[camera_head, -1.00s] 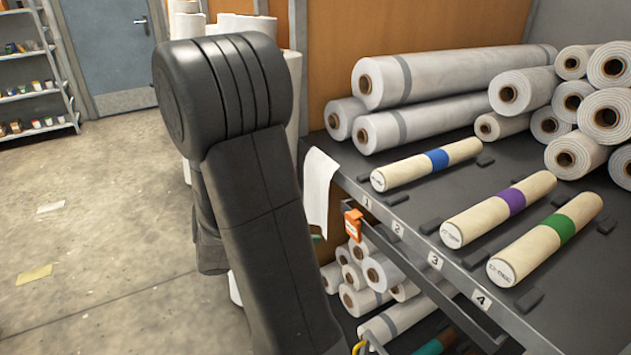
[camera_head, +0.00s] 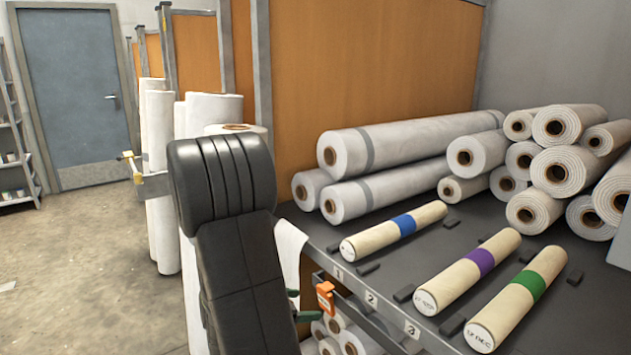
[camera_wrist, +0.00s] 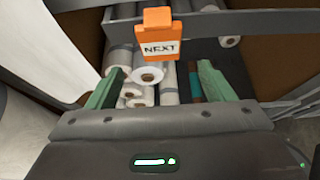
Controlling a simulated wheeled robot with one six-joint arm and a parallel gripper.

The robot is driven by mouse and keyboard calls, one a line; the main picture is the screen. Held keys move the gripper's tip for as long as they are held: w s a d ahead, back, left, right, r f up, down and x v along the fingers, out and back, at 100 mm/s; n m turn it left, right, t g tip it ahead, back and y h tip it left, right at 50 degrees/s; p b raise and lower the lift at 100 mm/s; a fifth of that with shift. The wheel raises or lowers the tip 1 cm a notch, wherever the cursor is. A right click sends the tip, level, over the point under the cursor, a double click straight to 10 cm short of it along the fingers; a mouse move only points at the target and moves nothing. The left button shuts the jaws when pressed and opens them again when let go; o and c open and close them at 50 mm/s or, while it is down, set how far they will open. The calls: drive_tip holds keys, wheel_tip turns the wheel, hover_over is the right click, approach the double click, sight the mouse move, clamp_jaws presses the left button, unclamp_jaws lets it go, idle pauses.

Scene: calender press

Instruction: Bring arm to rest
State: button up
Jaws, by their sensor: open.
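My arm (camera_head: 240,240) is folded in front of the head camera, its dark elbow at the lower middle. My gripper (camera_wrist: 157,85) shows in the wrist view with its two green fingers spread apart and nothing held between them. In the head view only bits of green finger show past the arm. The orange tag reading NEXT (camera_wrist: 157,35) hangs beyond the fingers in the wrist view; it also shows at the shelf front in the head view (camera_head: 325,297). I cannot tell the exact gap between it and the fingertips.
The dark shelf (camera_head: 425,262) carries cream rolls with blue (camera_head: 404,225), purple (camera_head: 480,262) and green (camera_head: 530,284) bands. White rolls (camera_head: 410,145) are stacked behind. Tall white rolls (camera_head: 160,180) stand behind my arm. The floor (camera_head: 80,270) at left is open.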

sight(324, 303)
drive_tip(key=x, duration=0.5)
drive_tip(key=shift+r, duration=0.15)
